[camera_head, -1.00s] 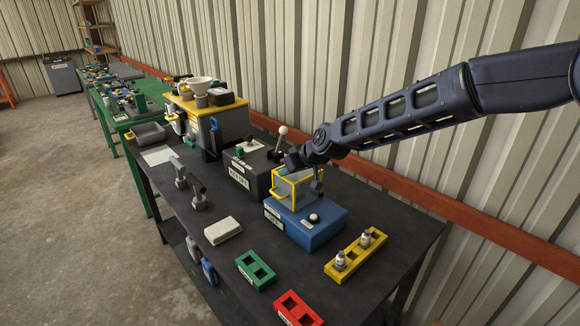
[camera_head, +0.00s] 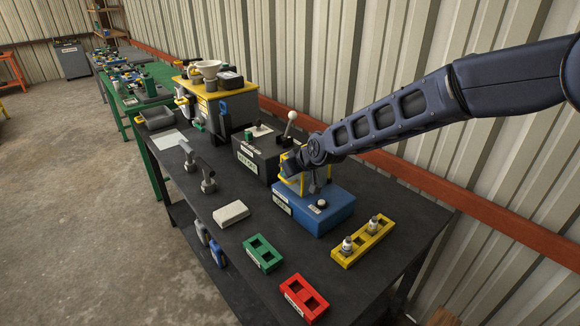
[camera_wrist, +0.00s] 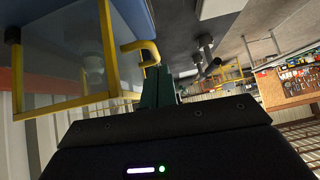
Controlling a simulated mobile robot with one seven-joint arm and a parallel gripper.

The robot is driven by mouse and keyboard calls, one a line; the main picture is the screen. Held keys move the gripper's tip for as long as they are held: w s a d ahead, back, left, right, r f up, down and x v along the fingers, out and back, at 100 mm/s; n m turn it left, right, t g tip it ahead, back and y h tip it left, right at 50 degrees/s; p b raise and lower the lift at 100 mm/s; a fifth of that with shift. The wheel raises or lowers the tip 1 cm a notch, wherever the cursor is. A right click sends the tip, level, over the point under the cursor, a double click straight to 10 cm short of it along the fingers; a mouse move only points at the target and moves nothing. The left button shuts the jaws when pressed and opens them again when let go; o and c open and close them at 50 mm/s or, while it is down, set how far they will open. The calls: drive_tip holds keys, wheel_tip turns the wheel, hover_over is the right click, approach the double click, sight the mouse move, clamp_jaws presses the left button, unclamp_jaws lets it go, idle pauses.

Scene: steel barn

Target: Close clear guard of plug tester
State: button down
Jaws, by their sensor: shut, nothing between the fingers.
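The plug tester (camera_head: 322,207) is a blue box with a round knob on top, on the dark bench. Its clear guard (camera_head: 290,166) has a yellow frame and stands over the tester's back part, largely hidden by my wrist. In the wrist view the guard's clear panel (camera_wrist: 60,75) fills the left side, with a yellow handle (camera_wrist: 141,48) at its edge. My gripper (camera_wrist: 158,85) is shut and empty, its dark green fingers close beside that handle. Whether they touch is unclear. How far the guard is open cannot be told.
A grey lever box (camera_head: 258,152) stands close behind the tester. In front are a yellow rack (camera_head: 345,257) with two plugs, a green rack (camera_head: 263,252), a red rack (camera_head: 304,298) and a white block (camera_head: 231,213). The corrugated wall with its orange rail (camera_head: 440,188) bounds the right.

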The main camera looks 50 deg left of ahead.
drive_tip(key=shift+s+f, duration=0.4)
drive_tip(key=shift+f, duration=0.45)
drive_tip(key=shift+f, duration=0.1)
drive_tip(key=shift+d, duration=0.1)
drive_tip(key=s+v, duration=0.1)
drive_tip(key=v, duration=0.9)
drive_tip(key=shift+s, duration=0.3)
